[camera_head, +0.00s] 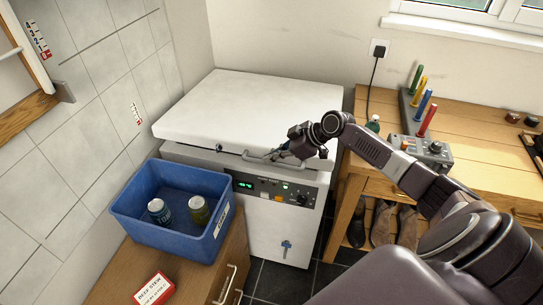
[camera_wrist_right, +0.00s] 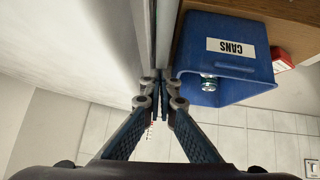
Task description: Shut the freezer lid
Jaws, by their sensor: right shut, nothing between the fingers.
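The white chest freezer (camera_head: 268,229) stands against the back wall, with a control panel and green display on its front. Its white lid (camera_head: 245,103) lies down over the body, nearly flat; I cannot tell whether it is flush all round. A bar handle (camera_head: 256,158) runs along the lid's front edge. My right gripper (camera_head: 279,153) is shut and empty at this front edge, by the handle; the exact contact is unclear. In the right wrist view its fingertips (camera_wrist_right: 159,91) meet beside the pale lid (camera_wrist_right: 75,45). My left gripper is not in view.
A blue bin (camera_head: 170,235), labelled CANS in the wrist view (camera_wrist_right: 229,72), holds two cans on a wooden cabinet left of the freezer. A red box (camera_head: 153,290) lies nearby. A wooden bench (camera_head: 470,155) with coloured pegs stands at right, with boots underneath.

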